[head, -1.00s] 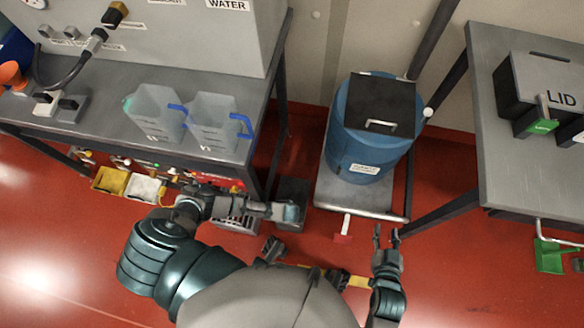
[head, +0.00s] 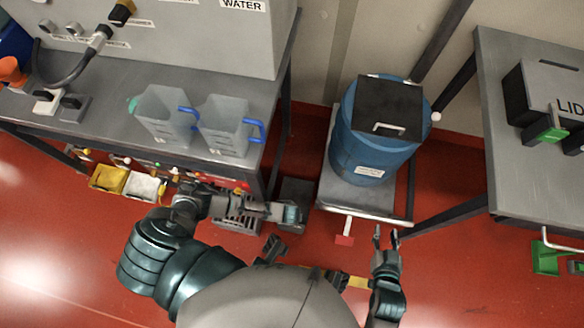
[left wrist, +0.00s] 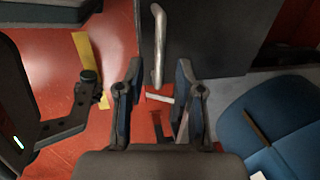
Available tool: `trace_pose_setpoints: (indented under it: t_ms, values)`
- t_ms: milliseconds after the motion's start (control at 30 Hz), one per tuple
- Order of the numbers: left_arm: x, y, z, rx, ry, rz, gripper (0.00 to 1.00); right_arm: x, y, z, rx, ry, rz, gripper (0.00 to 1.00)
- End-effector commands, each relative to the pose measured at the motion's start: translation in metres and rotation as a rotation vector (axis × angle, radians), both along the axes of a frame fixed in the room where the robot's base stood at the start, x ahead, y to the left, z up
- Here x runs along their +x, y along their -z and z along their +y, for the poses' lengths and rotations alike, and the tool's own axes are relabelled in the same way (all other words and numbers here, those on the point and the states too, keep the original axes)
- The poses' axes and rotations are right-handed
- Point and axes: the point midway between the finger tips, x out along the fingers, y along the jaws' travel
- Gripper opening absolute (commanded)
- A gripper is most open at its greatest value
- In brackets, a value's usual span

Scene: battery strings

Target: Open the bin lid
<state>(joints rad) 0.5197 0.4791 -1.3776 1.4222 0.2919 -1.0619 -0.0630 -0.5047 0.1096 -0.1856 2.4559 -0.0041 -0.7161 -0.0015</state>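The blue bin (head: 362,160) stands upright with its black lid (head: 391,103) shut on top. A pale bar handle (head: 389,128) is near the lid's front edge. My left gripper (head: 294,213) is left of and in front of the bin, apart from it. In the left wrist view its two fingers (left wrist: 158,92) are spread with nothing between them. My right gripper (head: 385,236) is open and empty in front of the bin's platform.
A bench (head: 100,128) with two jugs (head: 225,126) is at left. A table (head: 500,150) with a dark box marked LID (head: 550,95) is at right.

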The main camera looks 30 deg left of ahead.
Motion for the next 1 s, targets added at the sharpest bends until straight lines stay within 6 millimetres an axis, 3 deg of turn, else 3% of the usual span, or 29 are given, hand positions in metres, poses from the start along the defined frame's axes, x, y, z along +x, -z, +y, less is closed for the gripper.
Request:
trace_pose_setpoints:
  t_ms: [300, 433, 600, 1000]
  values:
    - [-0.012, -0.069, -0.010, 0.007, 0.002, 0.001, 0.36, 0.001, 0.000, -0.003, 0.003, -0.001, -0.001, 0.40]
    - [-0.016, -0.087, -0.010, 0.008, 0.001, 0.003, 0.36, 0.001, 0.000, -0.001, 0.000, 0.000, -0.002, 0.40]
    - [-0.018, -0.096, -0.010, 0.008, 0.000, 0.004, 0.36, 0.001, -0.001, 0.000, -0.002, 0.000, -0.002, 0.40]
    - [-0.018, -0.098, -0.012, 0.014, 0.000, 0.004, 0.36, 0.002, 0.000, -0.001, 0.000, 0.000, -0.002, 0.40]
